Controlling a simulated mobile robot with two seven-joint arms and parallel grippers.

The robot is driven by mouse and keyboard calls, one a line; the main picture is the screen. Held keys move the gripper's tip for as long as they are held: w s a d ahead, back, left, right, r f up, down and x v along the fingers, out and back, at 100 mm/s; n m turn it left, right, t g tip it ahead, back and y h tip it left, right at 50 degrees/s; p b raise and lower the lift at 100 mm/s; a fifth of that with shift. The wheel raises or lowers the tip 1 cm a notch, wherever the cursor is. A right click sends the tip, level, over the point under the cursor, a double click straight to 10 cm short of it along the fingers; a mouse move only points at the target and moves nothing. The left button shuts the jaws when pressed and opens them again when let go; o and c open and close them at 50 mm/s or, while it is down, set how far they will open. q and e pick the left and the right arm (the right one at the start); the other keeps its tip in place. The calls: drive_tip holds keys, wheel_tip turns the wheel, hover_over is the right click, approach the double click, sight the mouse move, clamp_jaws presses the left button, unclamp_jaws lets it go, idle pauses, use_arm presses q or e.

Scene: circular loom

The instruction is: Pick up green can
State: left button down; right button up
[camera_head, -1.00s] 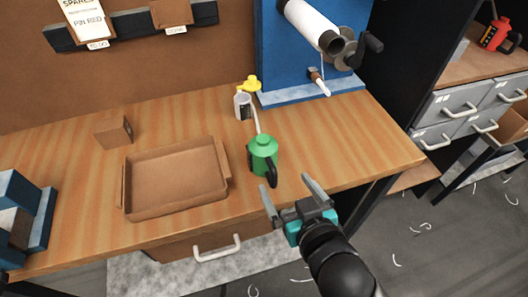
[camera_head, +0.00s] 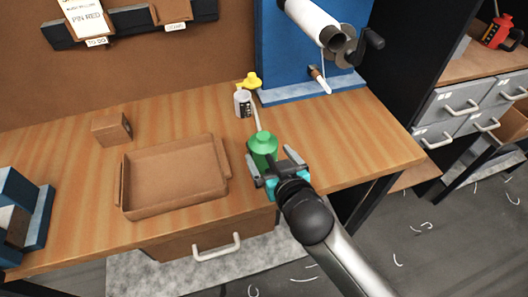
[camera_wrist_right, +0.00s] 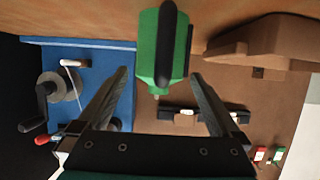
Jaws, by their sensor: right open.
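The green can (camera_head: 264,146) stands upright on the wooden workbench, with a pale spout rising toward the back. In the right wrist view the can (camera_wrist_right: 150,50) shows its body and dark handle beyond and between the two fingers. My right gripper (camera_head: 270,168) is open at the near side of the can, its fingers reaching on either side of the can's lower part. In the wrist view the open fingers (camera_wrist_right: 163,95) have nothing clamped between them. Whether a finger touches the can is hard to tell. My left gripper is not in view.
A brown tray (camera_head: 122,190) lies left of the can, with a small brown box (camera_head: 112,128) behind it. The blue loom stand (camera_head: 285,60) is at the back. Bench right of the can is clear.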

sight(264, 141)
drive_tip(key=shift+b+x, duration=0.3)
drive_tip(key=shift+x, duration=2.05)
drive_tip(key=shift+r, duration=0.1)
drive_tip(key=c, duration=1.5)
wheel_tip(264, 141, up, 20)
drive_tip(key=p, duration=0.5)
drive_tip(key=shift+r, duration=0.1)
